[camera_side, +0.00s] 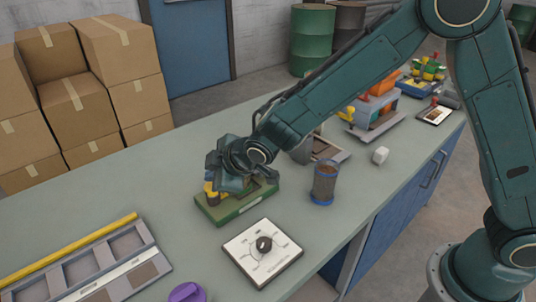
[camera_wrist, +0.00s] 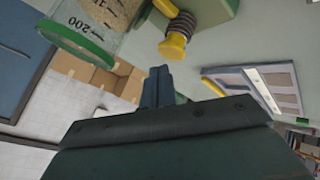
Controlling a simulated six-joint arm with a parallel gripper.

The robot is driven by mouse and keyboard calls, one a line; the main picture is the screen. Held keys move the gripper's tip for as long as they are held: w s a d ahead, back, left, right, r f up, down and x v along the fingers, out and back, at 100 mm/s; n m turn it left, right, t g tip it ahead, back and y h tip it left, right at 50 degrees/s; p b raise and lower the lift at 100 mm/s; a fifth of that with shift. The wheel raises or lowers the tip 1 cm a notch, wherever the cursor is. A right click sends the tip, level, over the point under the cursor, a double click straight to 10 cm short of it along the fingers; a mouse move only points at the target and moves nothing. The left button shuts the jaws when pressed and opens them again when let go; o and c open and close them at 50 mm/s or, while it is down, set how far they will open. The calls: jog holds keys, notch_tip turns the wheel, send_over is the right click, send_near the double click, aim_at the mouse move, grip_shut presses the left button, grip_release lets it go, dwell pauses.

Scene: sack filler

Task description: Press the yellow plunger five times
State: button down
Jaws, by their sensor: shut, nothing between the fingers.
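The yellow plunger (camera_wrist: 173,46) has a round knob on a dark coiled spring and sticks out of a green body in the wrist view. In the side view a yellow part (camera_side: 210,190) shows at the left of the green base (camera_side: 240,206), mostly hidden by my gripper (camera_side: 226,172). My gripper's fingers (camera_wrist: 158,84) are shut and empty, with their tips close to the plunger knob in the wrist view. A gap shows between them there, but I cannot tell its depth. A clear green-rimmed cup (camera_wrist: 100,20) with a 200 mark holds brown grains beside the plunger.
A white dial panel (camera_side: 263,252) lies in front of the green base. A brown-filled clear cup (camera_side: 324,184) stands to the right. A grey compartment tray (camera_side: 98,266) with a yellow bar (camera_side: 70,250) is at the left, a purple lid (camera_side: 187,292) at the front edge. Bench between is clear.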

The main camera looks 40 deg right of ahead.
jog(key=shift+r, duration=2.5)
jog(key=shift+d+r, duration=0.15)
jog(key=s+d+r+m+g+h, duration=0.1)
jog(key=s+d+r+m, duration=0.2)
jog(key=s+d+r, duration=0.35)
jog(key=s+d+r+m+g, duration=0.1)
jog(key=s+d+r+m, duration=0.25)
jog(key=s+d, duration=0.45)
jog(key=s+d+m, duration=0.2)
jog(key=s+d, duration=0.2)
jog(key=s, duration=0.5)
jog(key=s+d+m+g+h, duration=0.1)
jog(key=s+d+m, duration=0.2)
jog(key=s, duration=0.6)
jog(key=shift+s+d+r, duration=0.25)
jog(key=shift+d+r, duration=0.05)
jog(key=shift+d, duration=0.35)
